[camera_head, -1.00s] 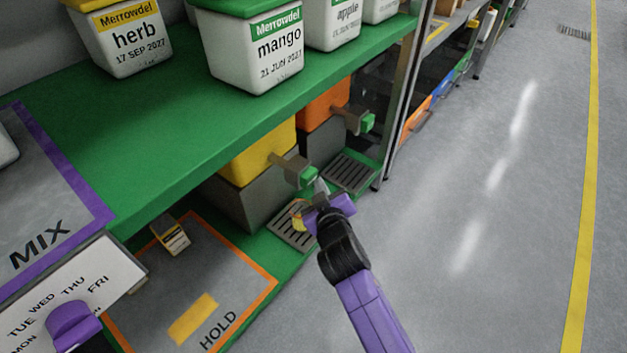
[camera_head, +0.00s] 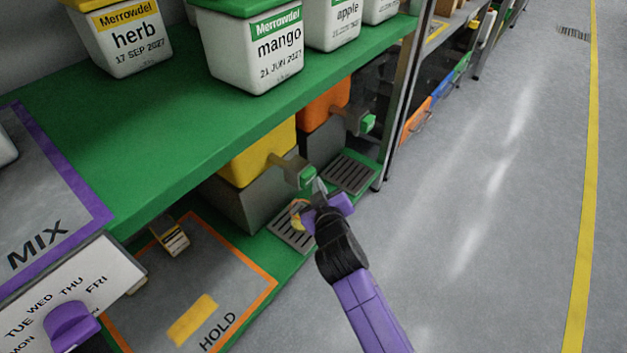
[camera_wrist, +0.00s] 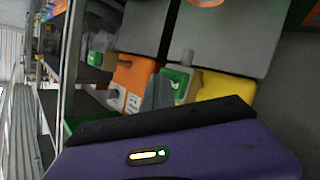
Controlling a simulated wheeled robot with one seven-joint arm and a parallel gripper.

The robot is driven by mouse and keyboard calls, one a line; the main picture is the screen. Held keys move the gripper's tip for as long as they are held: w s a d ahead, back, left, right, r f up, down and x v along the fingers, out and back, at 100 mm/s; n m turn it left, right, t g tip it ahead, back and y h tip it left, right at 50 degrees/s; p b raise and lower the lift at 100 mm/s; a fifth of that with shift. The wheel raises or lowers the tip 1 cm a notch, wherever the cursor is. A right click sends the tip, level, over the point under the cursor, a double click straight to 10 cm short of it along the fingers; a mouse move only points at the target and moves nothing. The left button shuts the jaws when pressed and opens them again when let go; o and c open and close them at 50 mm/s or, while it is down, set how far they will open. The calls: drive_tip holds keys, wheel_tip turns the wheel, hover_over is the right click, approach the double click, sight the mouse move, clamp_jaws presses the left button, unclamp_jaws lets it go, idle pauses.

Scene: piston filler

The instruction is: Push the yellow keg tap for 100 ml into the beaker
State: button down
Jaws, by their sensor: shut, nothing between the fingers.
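The yellow keg (camera_head: 258,155) sits on the lower shelf, and its tap (camera_head: 292,168) points right with a green front (camera_head: 308,177). My gripper (camera_head: 320,186) is shut and empty, its tip close to the green front; whether it touches cannot be told. In the wrist view the grey fingertip (camera_wrist: 156,93) overlaps the green tap front (camera_wrist: 177,80), beside the yellow keg (camera_wrist: 222,88). A small yellow-orange rounded thing (camera_head: 297,214), perhaps part of the beaker, shows on the grate (camera_head: 285,236) below the tap. My gripper hides the rest of it.
An orange keg (camera_head: 325,103) with a green-fronted tap (camera_head: 368,123) stands beyond, over another grate (camera_head: 350,173). The green upper shelf (camera_head: 180,130) overhangs the kegs. The HOLD mat (camera_head: 225,285) lies left. Open floor (camera_head: 480,200) is at right.

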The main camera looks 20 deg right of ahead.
drive_tip(key=shift+s+d+p, duration=0.6)
drive_tip(key=shift+s+p, duration=0.05)
drive_tip(key=shift+s, duration=0.2)
drive_tip(key=shift+s+d+r+p, duration=0.1)
drive_tip(key=shift+s+d+p, duration=0.7)
drive_tip(key=shift+s, duration=0.25)
drive_tip(key=shift+s+d+p, duration=0.7)
drive_tip(key=shift+s+p, duration=0.1)
drive_tip(key=shift+s, duration=0.2)
